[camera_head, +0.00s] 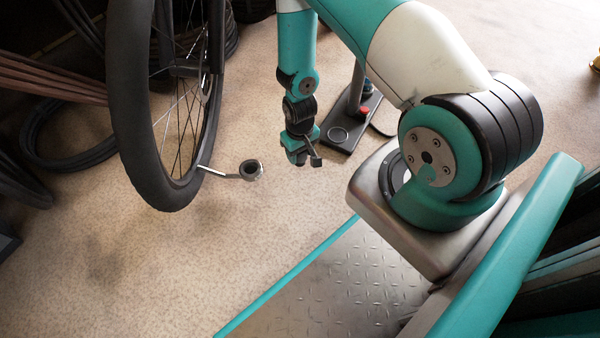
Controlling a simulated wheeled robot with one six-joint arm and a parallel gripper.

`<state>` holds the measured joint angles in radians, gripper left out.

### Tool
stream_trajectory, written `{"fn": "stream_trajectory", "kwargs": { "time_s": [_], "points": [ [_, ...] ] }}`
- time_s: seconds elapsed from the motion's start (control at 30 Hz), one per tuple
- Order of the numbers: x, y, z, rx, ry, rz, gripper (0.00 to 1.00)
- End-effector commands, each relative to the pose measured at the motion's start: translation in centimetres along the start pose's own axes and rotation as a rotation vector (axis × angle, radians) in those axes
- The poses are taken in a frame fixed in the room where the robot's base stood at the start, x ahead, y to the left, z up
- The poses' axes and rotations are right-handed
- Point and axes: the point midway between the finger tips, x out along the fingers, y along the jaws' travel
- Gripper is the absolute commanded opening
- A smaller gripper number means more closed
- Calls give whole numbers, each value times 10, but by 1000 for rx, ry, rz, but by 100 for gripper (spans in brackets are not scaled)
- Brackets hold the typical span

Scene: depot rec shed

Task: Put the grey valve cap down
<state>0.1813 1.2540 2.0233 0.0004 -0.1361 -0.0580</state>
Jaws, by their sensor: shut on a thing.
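My gripper (314,160) hangs pointing down at the centre of the view, to the right of the bicycle wheel. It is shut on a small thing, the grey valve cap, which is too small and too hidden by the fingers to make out.
The bicycle wheel (141,120) stands upright at the left. A dark base plate (341,141) with an upright post and a red part is just behind and right of my gripper. Hoses (75,160) lie at the far left. The speckled floor in front is clear.

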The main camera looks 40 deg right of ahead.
Motion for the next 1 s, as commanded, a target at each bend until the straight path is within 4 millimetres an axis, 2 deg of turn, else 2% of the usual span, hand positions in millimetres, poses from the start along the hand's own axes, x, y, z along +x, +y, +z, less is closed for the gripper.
{"fn": "stream_trajectory", "kwargs": {
  "time_s": [0.03,0.27,0.5,0.9,0.93,1.0],
  "points": [
    [16,0,0,0,0,0,25],
    [31,0,0,0,0,0,25],
    [68,0,0,0,-1,0,25],
    [71,0,0,0,0,0,25],
    [71,0,0,0,1,0,51],
    [70,0,-1,0,1,0,67]
  ]
}}
